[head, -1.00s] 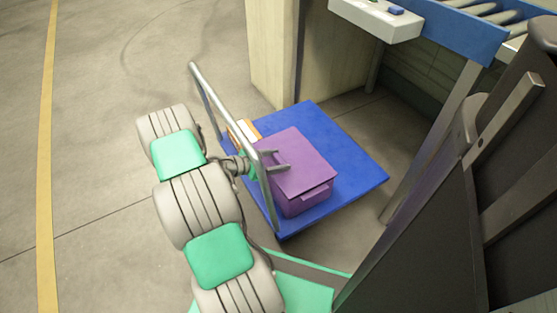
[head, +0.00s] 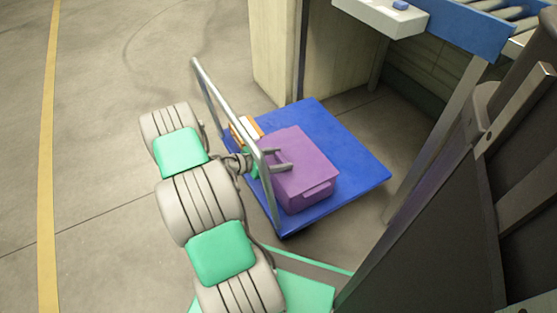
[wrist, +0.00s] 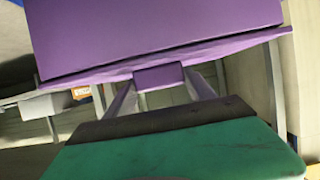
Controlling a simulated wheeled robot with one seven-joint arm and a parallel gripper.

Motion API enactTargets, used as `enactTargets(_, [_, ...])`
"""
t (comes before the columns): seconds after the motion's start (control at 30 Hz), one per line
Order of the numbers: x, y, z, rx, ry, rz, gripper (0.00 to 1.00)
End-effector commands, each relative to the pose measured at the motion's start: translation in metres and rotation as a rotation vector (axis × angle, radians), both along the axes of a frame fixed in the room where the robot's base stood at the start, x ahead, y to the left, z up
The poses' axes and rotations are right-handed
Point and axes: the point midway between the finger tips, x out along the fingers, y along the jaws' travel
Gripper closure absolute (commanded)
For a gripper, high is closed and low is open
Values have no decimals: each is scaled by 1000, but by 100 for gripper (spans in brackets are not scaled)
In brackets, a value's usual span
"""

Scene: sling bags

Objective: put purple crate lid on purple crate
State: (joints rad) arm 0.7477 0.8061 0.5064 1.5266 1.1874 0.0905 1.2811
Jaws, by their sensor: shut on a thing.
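The purple crate (head: 312,195) stands upright on the blue bed of a cart. The purple crate lid (head: 305,150) covers its top in the head view; I cannot tell whether it is fully seated. My gripper (head: 284,160) is at the lid's left side, just past the cart's handle bar. In the wrist view the lid (wrist: 160,35) fills the upper part, and my gripper (wrist: 160,88) is shut on the lid's small edge tab, with a finger at each side.
The blue cart (head: 357,167) has a grey metal handle bar (head: 228,115) close to my arm. An orange and white box (head: 246,129) sits behind the crate. A conveyor (head: 465,30) and its leg stand at the right. The cart bed right of the crate is clear.

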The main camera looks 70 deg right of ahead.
Motion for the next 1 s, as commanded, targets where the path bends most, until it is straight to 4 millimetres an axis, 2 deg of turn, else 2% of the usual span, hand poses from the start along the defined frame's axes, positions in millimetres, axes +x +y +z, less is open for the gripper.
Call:
enactTargets(0.13, [0,0,-3,-1,0,0,83])
enactTargets(0.17, [0,0,-2,-1,0,0,35])
enactTargets(0.43, [0,0,-2,0,0,0,13])
enactTargets(0.77, [4,3,1,1,0,1,11])
enactTargets(1.0, [32,35,21,0,0,5,11])
